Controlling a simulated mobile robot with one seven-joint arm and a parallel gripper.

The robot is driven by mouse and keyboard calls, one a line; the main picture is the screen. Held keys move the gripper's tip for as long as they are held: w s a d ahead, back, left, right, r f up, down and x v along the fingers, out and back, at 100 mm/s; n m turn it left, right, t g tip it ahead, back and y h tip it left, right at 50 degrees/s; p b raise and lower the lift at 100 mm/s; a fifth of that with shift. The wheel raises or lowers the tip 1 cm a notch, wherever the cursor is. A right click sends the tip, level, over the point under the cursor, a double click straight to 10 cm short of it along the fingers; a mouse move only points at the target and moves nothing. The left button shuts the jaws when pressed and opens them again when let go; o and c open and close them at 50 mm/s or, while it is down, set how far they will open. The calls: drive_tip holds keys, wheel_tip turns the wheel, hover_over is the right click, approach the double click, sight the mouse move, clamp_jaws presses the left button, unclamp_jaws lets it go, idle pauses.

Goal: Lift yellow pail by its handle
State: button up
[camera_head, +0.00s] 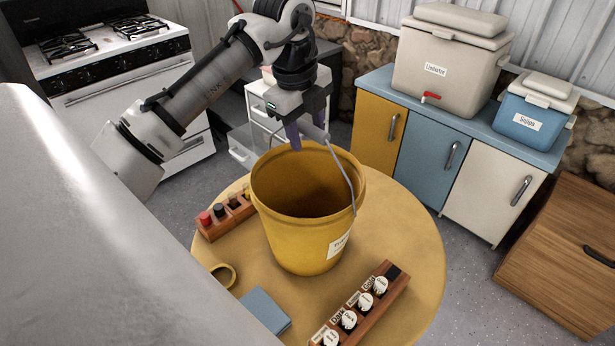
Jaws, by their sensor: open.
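The yellow pail (305,230) stands upright on a round yellow table (405,240), its open top facing up and a white label on its front right side. Its wire handle (347,175) is raised and rises from the right rim to a grey grip (313,130) above the far part of the rim. My gripper (307,132) points down at this grip from above, with its purple fingers apart. One finger hangs to the left of the grip; the other is partly hidden, so I cannot tell whether they touch it. The pail rests on the table.
A wooden rack with dark and red-capped items (229,212) is left of the pail; another rack with white-topped pieces (362,306) is in front. A yellow ring (223,275) and blue square (265,310) lie nearby. Cabinets (430,155) with coolers stand behind right. The table's right side is clear.

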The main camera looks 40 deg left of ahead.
drive_tip(key=shift+f, duration=0.2)
idle(0.4)
clamp_jaws()
idle(0.3)
